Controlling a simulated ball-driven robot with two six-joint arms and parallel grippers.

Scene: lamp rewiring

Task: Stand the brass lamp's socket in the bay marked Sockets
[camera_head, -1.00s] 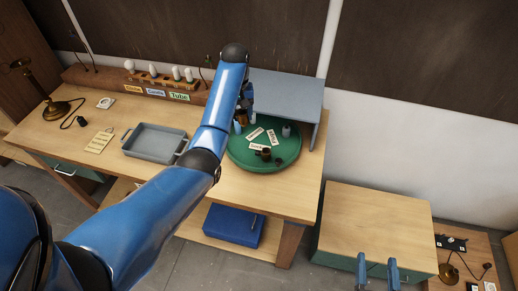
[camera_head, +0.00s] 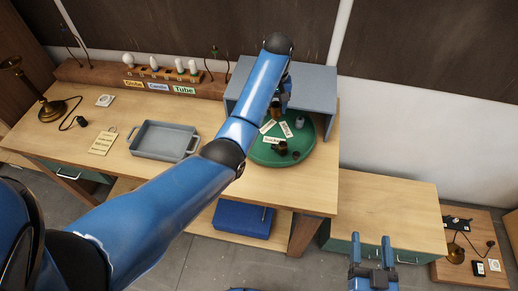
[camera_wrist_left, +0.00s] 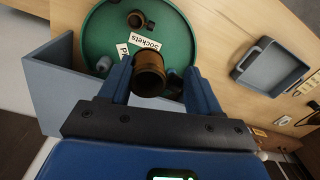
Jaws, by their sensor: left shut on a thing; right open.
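My left gripper (camera_wrist_left: 150,85) is shut on a brown-brass socket (camera_wrist_left: 149,72), seen close up in the left wrist view. In the head view this gripper (camera_head: 281,103) is above the back of a round green tray (camera_head: 300,158). A white card reading Sockets (camera_wrist_left: 145,43) lies on the tray, partly visible past the held socket. Another brown socket (camera_wrist_left: 137,18) is on the tray beyond that card. The brass lamp (camera_head: 42,95) stands at the far left of the bench. My right gripper (camera_head: 371,246) is open and empty at the lower right.
A grey raised shelf (camera_head: 318,88) stands close behind the tray. A grey rectangular tray (camera_head: 163,140) and a note (camera_head: 103,142) lie left on the bench. Bulbs stand in a rack behind labels, including Tube (camera_head: 184,90). A lower wooden cabinet (camera_head: 390,205) is at the right.

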